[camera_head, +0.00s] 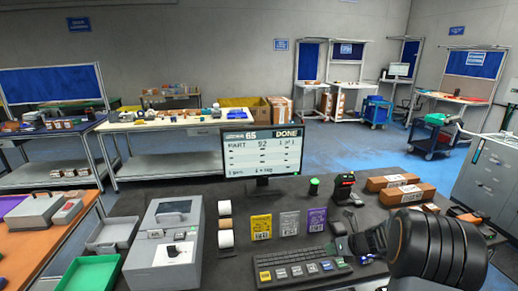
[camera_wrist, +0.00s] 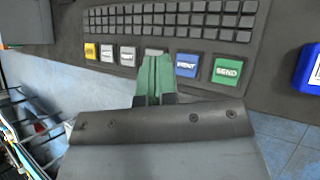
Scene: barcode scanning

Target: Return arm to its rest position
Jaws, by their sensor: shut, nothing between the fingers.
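My gripper (camera_wrist: 154,82) shows in the wrist view with its green fingertips together and nothing between them. It is over the near edge of the keyboard (camera_wrist: 170,20), in front of a row of coloured keys. A blue PRINT key (camera_wrist: 187,65) and a green SEND key (camera_wrist: 227,71) are just right of the fingertips; the key behind them is partly hidden. I cannot tell whether the fingertips touch a key. In the head view my arm (camera_head: 430,245) reaches in from the lower right, and the keyboard (camera_head: 300,272) lies at the front of the dark table.
A monitor (camera_head: 262,153) reading DONE stands behind the keyboard. Yellow, grey and purple cards (camera_head: 289,224) stand between them. A grey printer-like machine (camera_head: 168,245) is on the left. Brown boxes (camera_head: 408,193) lie on the right near my arm. A blue item (camera_wrist: 308,70) sits right of the keyboard.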

